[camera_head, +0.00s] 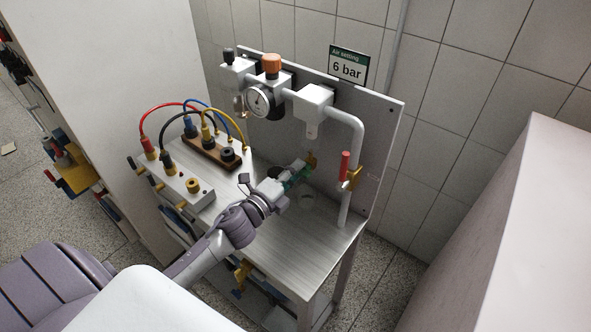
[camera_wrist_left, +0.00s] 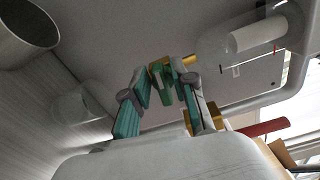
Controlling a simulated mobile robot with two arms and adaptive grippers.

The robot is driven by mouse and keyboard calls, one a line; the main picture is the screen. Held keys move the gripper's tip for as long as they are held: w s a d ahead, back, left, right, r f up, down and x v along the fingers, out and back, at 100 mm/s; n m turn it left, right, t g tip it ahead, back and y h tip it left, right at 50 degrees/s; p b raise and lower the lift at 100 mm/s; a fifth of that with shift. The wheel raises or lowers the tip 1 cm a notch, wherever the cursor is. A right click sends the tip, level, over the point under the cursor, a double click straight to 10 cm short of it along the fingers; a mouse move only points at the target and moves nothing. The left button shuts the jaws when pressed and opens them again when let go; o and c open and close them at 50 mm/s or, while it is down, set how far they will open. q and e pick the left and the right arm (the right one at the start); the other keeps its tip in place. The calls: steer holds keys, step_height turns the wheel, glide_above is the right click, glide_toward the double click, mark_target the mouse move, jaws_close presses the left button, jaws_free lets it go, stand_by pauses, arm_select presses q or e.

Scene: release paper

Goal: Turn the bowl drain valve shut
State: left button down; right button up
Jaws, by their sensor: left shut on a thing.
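The filter bowl (camera_head: 311,130) hangs under a white block on the grey panel. In the left wrist view the clear bowl shows a white cylinder inside (camera_wrist_left: 255,34). A small brass drain valve (camera_head: 312,158) sits at the bowl's lower end; its brass also shows in the wrist view (camera_wrist_left: 189,60). My left gripper (camera_head: 304,167) reaches it from the lower left. The handle's exact angle is hard to tell. My right gripper is not in view.
A clear cup (camera_head: 306,201) stands on the metal bench below the valve. A red-handled valve (camera_head: 345,166) is on the pipe at right. A gauge (camera_head: 258,100) and orange knob (camera_head: 271,66) are above. Coloured cables (camera_head: 163,106) and a terminal box (camera_head: 172,180) occupy the left.

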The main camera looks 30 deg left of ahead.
arm_select(q)
steer(key=shift+n, duration=0.6)
steer(key=c, duration=1.2)
jaws_free()
steer(key=shift+s+f, duration=0.1)
steer(key=s+a, duration=0.1)
steer(key=s, duration=1)
steer(key=shift+s+a, duration=0.4)
steer(key=shift+n, duration=0.3)
